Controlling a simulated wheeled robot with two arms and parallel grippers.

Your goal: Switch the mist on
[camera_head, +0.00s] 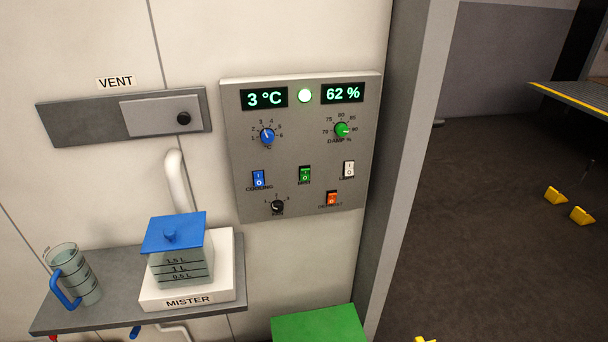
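The mist switch (305,174) is a green rocker in the middle of the grey control panel (237,185). It has a mark at its top and a mark at its bottom; I cannot tell which way it is pressed. The panel's displays read 3 °C (264,98) and 62 % (342,93), and a round lamp (305,96) between them is lit. The mister (187,300) is a white base on the shelf with a clear tank (180,271) on it, under a blue lid (174,234). The water level is unclear. Neither of my grippers is in view.
Other panel controls are a blue cooling switch (258,179), a white switch (348,169), an orange switch (332,198) and knobs. A measuring jug (82,275) stands on the shelf (110,318). A green box (320,326) is below. A doorway opens at right.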

